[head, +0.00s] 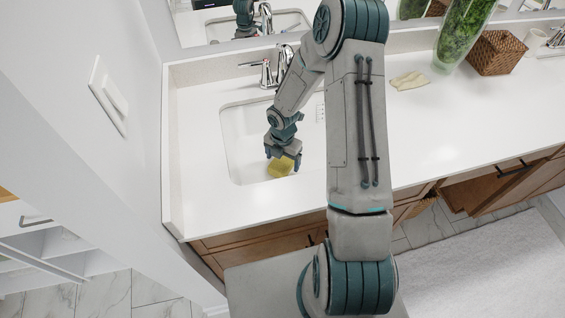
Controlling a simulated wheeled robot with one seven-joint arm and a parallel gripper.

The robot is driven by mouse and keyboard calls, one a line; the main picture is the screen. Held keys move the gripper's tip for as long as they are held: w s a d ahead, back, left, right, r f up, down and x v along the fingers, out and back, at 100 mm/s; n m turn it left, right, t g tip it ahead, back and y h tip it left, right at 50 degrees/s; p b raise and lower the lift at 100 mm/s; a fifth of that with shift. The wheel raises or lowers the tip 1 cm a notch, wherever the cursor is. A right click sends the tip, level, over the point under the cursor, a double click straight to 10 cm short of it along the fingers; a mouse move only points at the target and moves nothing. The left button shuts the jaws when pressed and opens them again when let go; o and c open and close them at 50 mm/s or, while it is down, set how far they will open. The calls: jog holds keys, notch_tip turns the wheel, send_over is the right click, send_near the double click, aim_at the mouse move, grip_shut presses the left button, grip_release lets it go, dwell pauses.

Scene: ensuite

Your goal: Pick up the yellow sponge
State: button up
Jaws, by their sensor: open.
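The yellow sponge (279,168) is in the white sink basin (238,150), towards its front. My gripper (283,158) is down in the basin, right at the sponge, with its fingers pointing down. The fingers are small in the head view. They overlap the sponge's upper part, and I cannot tell whether they touch it. The gripper is open. Part of the sponge and part of the basin are hidden behind my gripper and arm.
A chrome faucet (268,72) stands behind the basin, close to my arm. The white counter (430,130) is mostly clear on the right. A folded cloth (409,81), a green-filled glass vase (462,35) and a wicker basket (496,53) stand there. A wall borders the left side.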

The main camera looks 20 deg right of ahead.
aim_at(283, 160)
jog(key=shift+f, duration=0.5)
jog(key=c, duration=1.2)
jog(key=shift+o, duration=0.2)
jog(key=shift+r, duration=0.15)
notch_tip(283, 160, up, 10)
jog(key=shift+f, duration=0.1)
